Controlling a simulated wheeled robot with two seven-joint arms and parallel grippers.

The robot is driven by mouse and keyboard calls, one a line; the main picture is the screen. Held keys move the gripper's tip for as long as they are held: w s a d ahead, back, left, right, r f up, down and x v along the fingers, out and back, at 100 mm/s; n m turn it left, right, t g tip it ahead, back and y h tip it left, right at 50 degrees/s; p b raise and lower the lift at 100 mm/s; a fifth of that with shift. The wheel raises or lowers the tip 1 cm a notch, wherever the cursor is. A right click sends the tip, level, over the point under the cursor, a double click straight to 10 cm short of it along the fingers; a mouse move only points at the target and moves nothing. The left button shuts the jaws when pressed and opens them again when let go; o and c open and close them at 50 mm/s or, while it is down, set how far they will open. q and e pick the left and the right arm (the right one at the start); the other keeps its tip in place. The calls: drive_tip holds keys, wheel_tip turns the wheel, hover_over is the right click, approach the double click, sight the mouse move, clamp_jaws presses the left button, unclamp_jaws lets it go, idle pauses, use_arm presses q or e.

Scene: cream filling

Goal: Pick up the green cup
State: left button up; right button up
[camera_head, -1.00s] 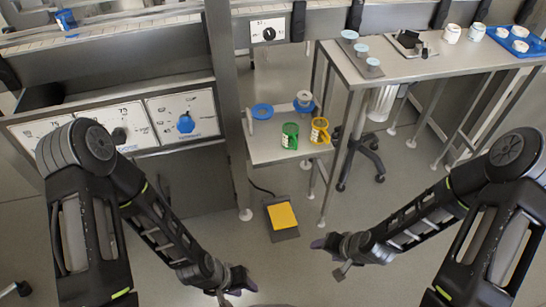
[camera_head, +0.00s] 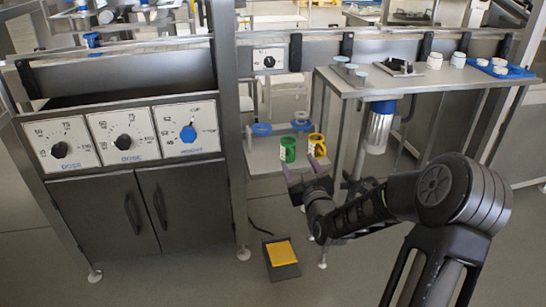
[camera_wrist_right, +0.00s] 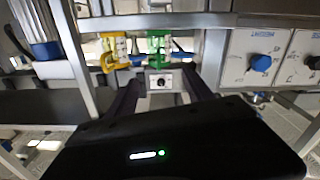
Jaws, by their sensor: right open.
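The green cup (camera_head: 288,149) stands on the small metal side shelf (camera_head: 262,165), left of a yellow cup (camera_head: 317,147). My right gripper (camera_head: 299,168) is open and empty. In the head view its fingertips point up toward the cups, just below them in the picture. In the right wrist view, which looks upside down, the green cup (camera_wrist_right: 157,45) appears beyond the open fingers (camera_wrist_right: 164,88), with a clear gap. The yellow cup (camera_wrist_right: 113,52) is to its left there. My left gripper is out of view.
Blue ring-shaped parts (camera_head: 262,129) lie behind the cups. A steel table (camera_head: 350,84) with small containers and a blue tray (camera_head: 505,71) stands at right. The dosing machine (camera_head: 130,135) is at left. A yellow pedal (camera_head: 281,253) lies on the floor.

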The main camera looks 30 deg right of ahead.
sight(292, 149)
drive_tip(key=shift+x, duration=1.15)
drive_tip(key=shift+w, duration=0.1)
drive_tip(key=shift+d+f, duration=0.1)
drive_tip(key=b+x, duration=0.1)
drive_tip(key=x, duration=0.4)
drive_tip(key=shift+w+b, duration=0.1)
drive_tip(key=shift+b, duration=0.25)
clamp_jaws()
idle(1.0)
